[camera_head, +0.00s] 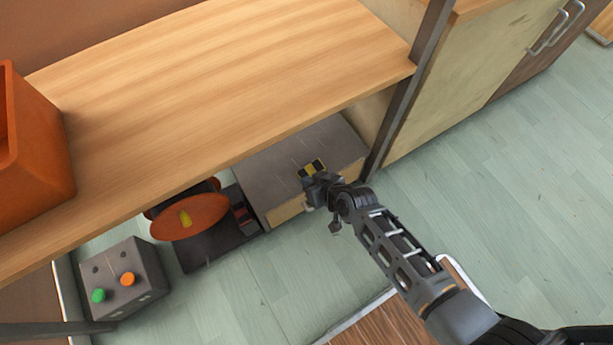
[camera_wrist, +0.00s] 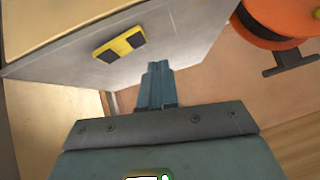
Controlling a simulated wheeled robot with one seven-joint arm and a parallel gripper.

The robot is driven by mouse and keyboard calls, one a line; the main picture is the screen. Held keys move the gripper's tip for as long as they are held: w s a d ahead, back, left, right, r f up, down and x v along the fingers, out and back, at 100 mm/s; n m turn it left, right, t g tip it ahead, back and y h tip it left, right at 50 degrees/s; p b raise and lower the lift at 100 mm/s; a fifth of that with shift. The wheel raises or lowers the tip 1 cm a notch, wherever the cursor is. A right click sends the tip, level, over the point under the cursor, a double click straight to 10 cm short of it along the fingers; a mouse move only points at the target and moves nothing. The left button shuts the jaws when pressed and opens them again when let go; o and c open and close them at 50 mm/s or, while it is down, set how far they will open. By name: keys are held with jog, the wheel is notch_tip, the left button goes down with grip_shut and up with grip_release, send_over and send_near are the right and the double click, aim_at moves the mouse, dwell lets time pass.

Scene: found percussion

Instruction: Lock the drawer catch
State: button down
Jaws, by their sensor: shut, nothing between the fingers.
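A grey box-shaped unit (camera_head: 285,160) with a pale wooden front strip (camera_head: 286,213) stands on the floor under the wooden shelf. A small yellow-and-black piece (camera_head: 312,167) is on its grey face and also shows in the wrist view (camera_wrist: 120,45). I cannot tell whether this piece is the drawer catch or which way it is set. My gripper (camera_head: 309,184) is at the front of the unit, close to the yellow-and-black piece. In the wrist view my gripper (camera_wrist: 158,68) is shut and empty, with its fingers pointing at the grey face beside the piece. Contact is unclear.
A wooden shelf (camera_head: 220,70) overhangs the unit, with a dark post (camera_head: 400,95) at its right. An orange reel (camera_head: 190,218) and a grey button box (camera_head: 125,278) stand to the left. An orange bin (camera_head: 35,140) sits on the shelf. Floor at right is clear.

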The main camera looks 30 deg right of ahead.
jog(key=p+v, duration=0.1)
jog(key=v, duration=0.5)
jog(key=shift+a+p, duration=0.35)
jog(key=shift+a, duration=0.35)
jog(key=shift+s+r, duration=0.15)
jog(key=shift+s, duration=0.05)
jog(key=s+d+r+t+h, duration=0.2)
jog(key=s+r+t, duration=0.2)
jog(key=s+r, duration=1.8)
jog(key=s+r+t+p, duration=0.1)
jog(key=s+r+p, duration=0.1)
jog(key=r+p, duration=0.6)
jog(key=s+r+p, duration=0.2)
jog(key=r+p, duration=0.6)
jog(key=r, duration=1.3)
jog(key=shift+s+d+n+t+y, duration=0.2)
jog(key=shift+n+t+y, duration=0.1)
jog(key=shift+n+t, duration=0.1)
jog(key=shift+r, duration=0.1)
